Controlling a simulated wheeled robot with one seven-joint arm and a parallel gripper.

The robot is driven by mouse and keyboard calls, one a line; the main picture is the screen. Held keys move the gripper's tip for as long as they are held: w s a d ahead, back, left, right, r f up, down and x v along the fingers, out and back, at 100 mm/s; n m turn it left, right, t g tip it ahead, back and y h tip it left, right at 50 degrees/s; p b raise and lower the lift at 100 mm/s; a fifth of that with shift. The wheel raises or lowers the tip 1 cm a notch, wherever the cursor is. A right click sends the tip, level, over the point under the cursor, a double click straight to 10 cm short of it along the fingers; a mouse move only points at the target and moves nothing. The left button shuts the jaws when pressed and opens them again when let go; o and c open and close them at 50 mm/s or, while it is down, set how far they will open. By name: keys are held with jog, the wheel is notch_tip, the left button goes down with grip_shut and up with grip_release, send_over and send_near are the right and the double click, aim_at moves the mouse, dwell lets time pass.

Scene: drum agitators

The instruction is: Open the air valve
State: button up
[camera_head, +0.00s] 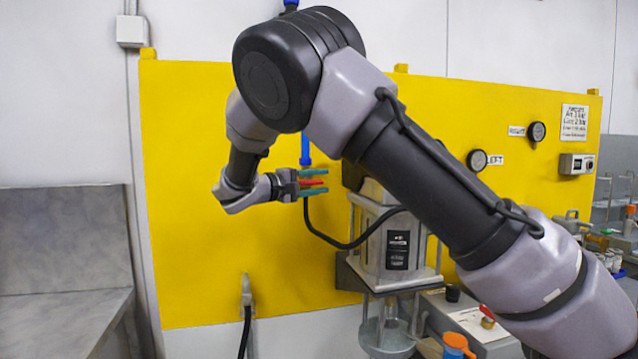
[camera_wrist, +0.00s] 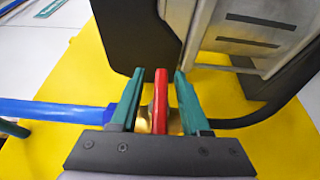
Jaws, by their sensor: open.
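The air valve has a red lever handle (camera_head: 313,182) and sits on the blue air line (camera_head: 305,148) in front of the yellow panel. In the wrist view the red handle (camera_wrist: 160,100) stands between the two green fingers of my gripper (camera_wrist: 153,98), with a small gap on each side. A bit of brass valve body (camera_wrist: 146,120) shows beside the handle. My gripper (camera_head: 313,181) is open around the handle and points right in the head view. The blue pipe (camera_wrist: 60,112) runs in from the left in the wrist view.
The grey agitator motor housing (camera_head: 385,240) stands just right of the valve, with a black hose (camera_head: 335,243) curving to it. The yellow panel (camera_head: 200,230) is close behind. Gauges (camera_head: 477,160) and a cluttered bench (camera_head: 480,325) lie right. Room on the left is free.

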grip_shut()
